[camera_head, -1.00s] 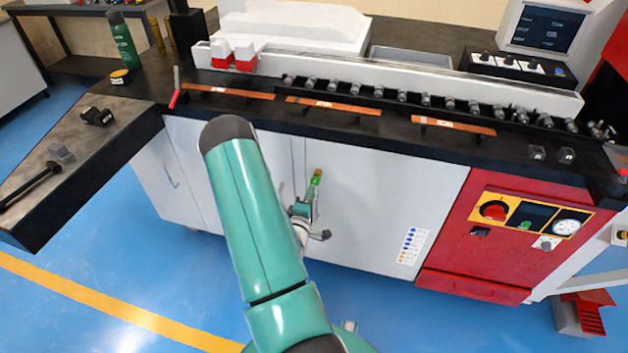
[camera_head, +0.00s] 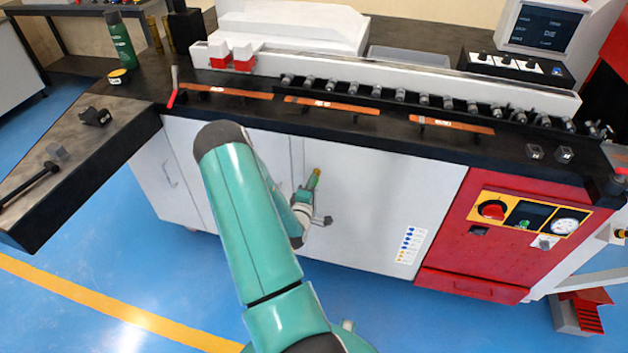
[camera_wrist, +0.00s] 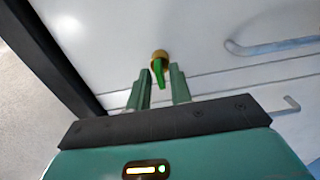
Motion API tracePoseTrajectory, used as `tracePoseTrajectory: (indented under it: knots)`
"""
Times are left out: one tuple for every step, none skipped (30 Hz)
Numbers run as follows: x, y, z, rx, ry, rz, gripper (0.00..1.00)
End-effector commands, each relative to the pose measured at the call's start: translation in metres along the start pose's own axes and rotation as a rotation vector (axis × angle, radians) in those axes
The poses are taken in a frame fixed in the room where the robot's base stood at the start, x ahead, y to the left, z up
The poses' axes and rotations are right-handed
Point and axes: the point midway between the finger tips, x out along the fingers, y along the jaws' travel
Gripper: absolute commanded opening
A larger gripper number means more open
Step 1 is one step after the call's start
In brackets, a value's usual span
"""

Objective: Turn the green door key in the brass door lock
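The brass door lock (camera_wrist: 160,56) is a small round brass piece on the white cabinet door. The green door key (camera_wrist: 158,74) sits at it, its grip pointing down the wrist picture and a little tilted. My gripper (camera_wrist: 160,70) is open. Its two green fingers stand on either side of the key's lower part, with a visible gap on both sides. In the head view, the brass lock (camera_head: 317,172) shows just beyond my gripper (camera_head: 312,184). The key is hard to make out there, largely hidden by the fingers.
A pale bar handle (camera_wrist: 275,47) lies right of the lock in the wrist view, with a second handle (camera_wrist: 290,104) lower. A black worktop (camera_head: 400,140) overhangs the doors. The red control panel (camera_head: 490,235) is to the right.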

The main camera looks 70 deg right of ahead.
Motion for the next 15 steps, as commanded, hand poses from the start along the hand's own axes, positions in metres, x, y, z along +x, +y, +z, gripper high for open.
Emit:
tracePoseTrajectory:
  knots:
    - [0.0002, 0.0001, 0.0007, 0.0, -0.001, 0.0, 0.21]
    - [0.0002, 0.0001, 0.0007, 0.0, -0.001, 0.0, 0.19]
    - [0.0001, 0.0001, 0.0008, 0.0, -0.001, 0.0, 0.11]
    - [0.0001, 0.0001, 0.0008, 0.0, -0.001, 0.0, 0.05]
    - [0.0001, 0.0001, 0.0008, 0.0, -0.001, 0.0, 0.0]
    - [0.0001, 0.0001, 0.0007, 0.0, -0.001, 0.0, 0.0]
    - [0.0001, 0.0001, 0.0007, 0.0, -0.001, 0.0, 0.0]
    - [0.0001, 0.0001, 0.0006, 0.0, -0.001, 0.0, 0.0]
    - [0.0001, 0.0002, 0.0005, 0.0, -0.001, 0.0, 0.0]
    - [0.0001, 0.0001, 0.0003, -0.002, -0.001, 0.0, 0.0]
    - [0.0, 0.0, 0.0001, -0.009, 0.0, 0.0, 0.0]
    - [-0.0002, -0.0001, -0.0004, -0.029, 0.001, 0.0, 0.0]
    - [-0.0004, -0.0003, -0.0009, -0.053, 0.002, 0.0, 0.0]
    - [-0.0005, -0.0002, -0.0015, -0.084, 0.003, 0.0, 0.0]
    - [-0.0009, -0.0006, -0.0022, -0.134, 0.006, 0.0, 0.0]
